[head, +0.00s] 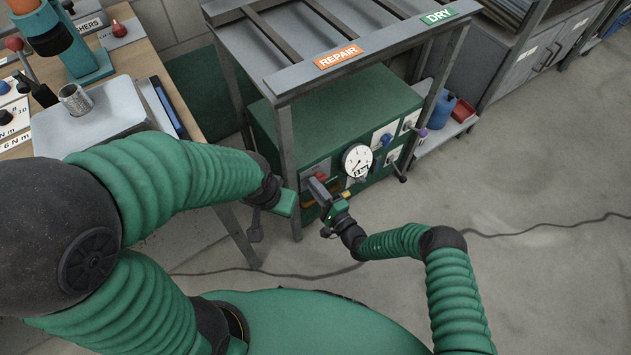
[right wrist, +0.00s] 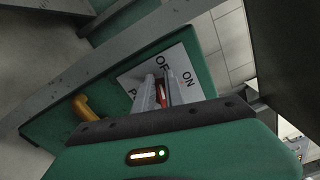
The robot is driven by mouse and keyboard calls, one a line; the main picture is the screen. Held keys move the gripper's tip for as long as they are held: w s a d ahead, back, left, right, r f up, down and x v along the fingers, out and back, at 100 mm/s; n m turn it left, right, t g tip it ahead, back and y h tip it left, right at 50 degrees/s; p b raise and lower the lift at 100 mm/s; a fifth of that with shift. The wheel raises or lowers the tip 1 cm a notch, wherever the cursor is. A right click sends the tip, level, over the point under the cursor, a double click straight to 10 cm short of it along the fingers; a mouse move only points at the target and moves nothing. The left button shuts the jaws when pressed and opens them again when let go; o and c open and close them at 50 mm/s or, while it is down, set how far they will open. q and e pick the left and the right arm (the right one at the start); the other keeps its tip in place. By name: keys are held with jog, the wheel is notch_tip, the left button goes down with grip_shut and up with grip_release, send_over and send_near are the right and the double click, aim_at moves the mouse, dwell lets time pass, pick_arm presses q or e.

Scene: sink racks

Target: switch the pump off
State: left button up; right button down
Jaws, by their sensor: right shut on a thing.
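The pump is a green box (head: 330,115) under the steel rack, with a row of controls on its front. A red switch (head: 319,176) sits on a white plate at the front's left end. In the right wrist view the red switch part (right wrist: 162,93) shows between my fingers, before a plate (right wrist: 183,62) lettered ON and partly hidden OF. My right gripper (head: 319,188) is shut on the red switch; its exact angle is mostly hidden by the fingers. My left gripper (head: 283,206) is beside the rack's front leg, apart from the switch; its jaws are unclear.
A round gauge (head: 357,161) and a blue knob (head: 386,139) are right of the switch. The rack's front leg (head: 289,160) stands close on the left. A yellow handle (right wrist: 84,108) is near the plate. A workbench (head: 140,60) is at left; a cable (head: 540,231) crosses the floor.

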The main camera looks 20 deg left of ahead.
jog(key=shift+w+d+f+n+p, duration=0.1)
jog(key=shift+d+f+n+p, duration=0.2)
jog(key=shift+n, duration=0.4)
jog(key=shift+w+d+f+n+p, duration=0.1)
jog(key=shift+f+n+p, duration=0.3)
jog(key=shift+n, duration=0.3)
jog(key=c, duration=1.3)
grip_release()
jog(key=shift+r, duration=0.1)
